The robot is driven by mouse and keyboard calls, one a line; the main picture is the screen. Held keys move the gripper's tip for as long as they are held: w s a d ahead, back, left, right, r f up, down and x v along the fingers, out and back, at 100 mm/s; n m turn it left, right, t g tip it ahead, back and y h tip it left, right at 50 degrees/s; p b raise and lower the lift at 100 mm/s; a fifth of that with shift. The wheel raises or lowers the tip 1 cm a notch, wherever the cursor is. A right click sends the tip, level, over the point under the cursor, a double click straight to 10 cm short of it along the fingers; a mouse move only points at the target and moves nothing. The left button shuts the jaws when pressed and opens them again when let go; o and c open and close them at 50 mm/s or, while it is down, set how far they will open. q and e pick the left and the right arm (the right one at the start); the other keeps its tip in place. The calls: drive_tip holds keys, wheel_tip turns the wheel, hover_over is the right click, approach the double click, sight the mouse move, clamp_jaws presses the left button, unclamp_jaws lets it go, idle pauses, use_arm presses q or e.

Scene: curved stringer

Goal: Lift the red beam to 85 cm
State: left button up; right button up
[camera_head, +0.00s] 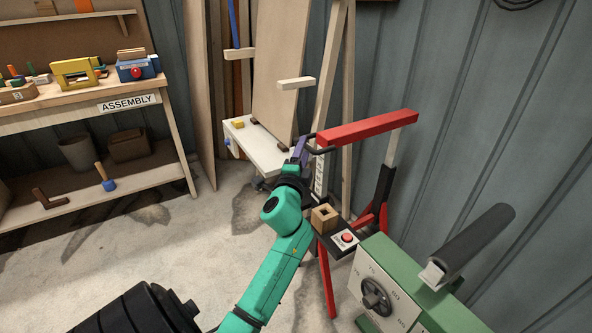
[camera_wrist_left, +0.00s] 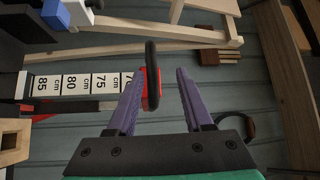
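The red beam (camera_head: 368,129) rests level on top of a stand with a black and red post. A black loop handle (camera_wrist_left: 152,75) is at the beam's near left end. My left gripper (camera_wrist_left: 160,100) has its two purple fingers apart, one on each side of the handle, and no grip shows. In the head view the left gripper (camera_head: 302,150) is at the beam's left end. A white scale (camera_wrist_left: 78,83) marked 75, 80 and 85 cm shows in the wrist view. My right gripper is not in view.
A red button (camera_head: 347,237) sits on a dark platform beside a wooden block (camera_head: 324,218). A green box with a black dial (camera_head: 376,296) stands at lower right. A workbench labelled ASSEMBLY (camera_head: 128,103) is at left. The concrete floor between is mostly clear.

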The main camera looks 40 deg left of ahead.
use_arm(q)
drive_tip(key=b+v, duration=0.1)
drive_tip(key=v, duration=0.9)
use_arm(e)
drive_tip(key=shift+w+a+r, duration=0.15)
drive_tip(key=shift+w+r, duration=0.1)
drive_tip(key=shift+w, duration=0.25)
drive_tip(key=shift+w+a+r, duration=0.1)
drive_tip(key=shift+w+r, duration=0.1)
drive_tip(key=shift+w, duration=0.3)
